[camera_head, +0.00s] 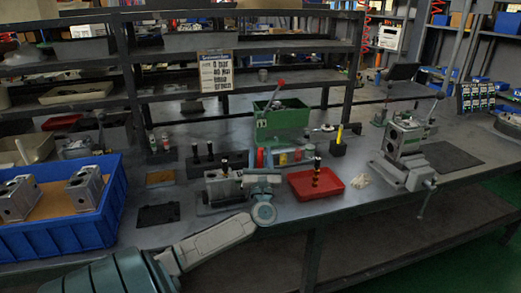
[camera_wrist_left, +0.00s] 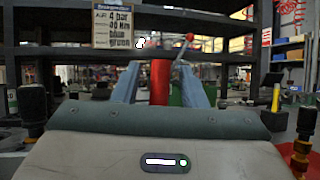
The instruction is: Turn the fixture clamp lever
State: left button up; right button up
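A lever with a red ball knob (camera_head: 281,83) slants up at the green bin (camera_head: 283,116); I cannot tell what its base is fixed to. It also shows beyond the fingers in the left wrist view (camera_wrist_left: 189,38). My left gripper (camera_head: 262,180) is above the bench beside a grey valve block (camera_head: 222,188), nearer the front than the lever. In the left wrist view its two fingers (camera_wrist_left: 160,88) are apart. A red upright part (camera_wrist_left: 160,80) shows between them, with gaps on both sides. My right gripper is out of view.
A blue crate (camera_head: 95,235) with grey blocks stands at left. A red tray (camera_head: 316,184) lies right of the gripper. A grey vise-like fixture (camera_head: 405,160) stands further right. A black holder with a yellow tool (camera_head: 339,145) is behind the tray.

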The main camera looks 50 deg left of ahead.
pick_arm(q)
jog(key=shift+s+d+f, duration=0.15)
jog(key=shift+d+f, duration=0.1)
jog(key=b+v, duration=0.1)
jog(key=v, duration=0.7)
jog(key=shift+s+d+f+b, duration=0.2)
jog(key=shift+d+f+b, duration=0.05)
jog(key=shift+b, duration=0.15)
jog(key=shift+s+d+f, duration=0.2)
jog(key=shift+s+d, duration=0.15)
jog(key=shift+d, duration=0.1)
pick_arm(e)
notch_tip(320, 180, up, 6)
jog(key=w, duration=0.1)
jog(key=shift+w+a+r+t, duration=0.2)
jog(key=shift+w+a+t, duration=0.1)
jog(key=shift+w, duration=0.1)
